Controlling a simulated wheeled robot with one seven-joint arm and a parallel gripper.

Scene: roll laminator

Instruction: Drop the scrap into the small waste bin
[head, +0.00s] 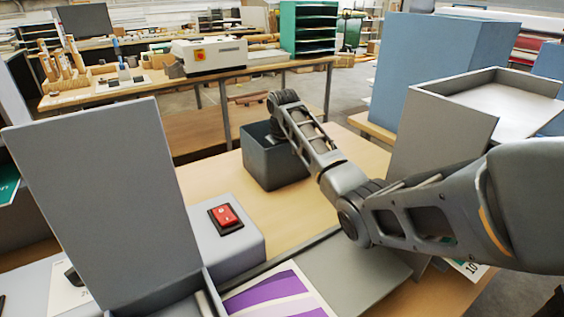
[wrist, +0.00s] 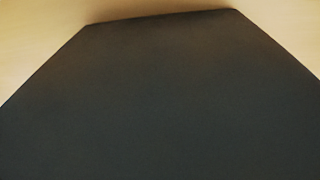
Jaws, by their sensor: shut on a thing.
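The small waste bin (head: 272,168) is a dark grey open-topped box standing on the wooden table in the head view. My arm reaches across from the right, and its far end bends down at the bin's opening. My gripper's fingers do not show in either view; the bin and my arm's links hide that spot in the head view. The scrap cannot be seen in either view. A dark grey surface (wrist: 160,100), apparently part of the bin, fills most of the wrist view, with pale wood beyond its edges.
A grey machine with a red switch (head: 225,215) stands in front of the bin, with a tall grey panel (head: 100,190) at left. A purple-striped sheet (head: 275,298) lies in front. A grey upright panel and tray (head: 440,130) stand at right. Bare wood (head: 215,178) shows left of the bin.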

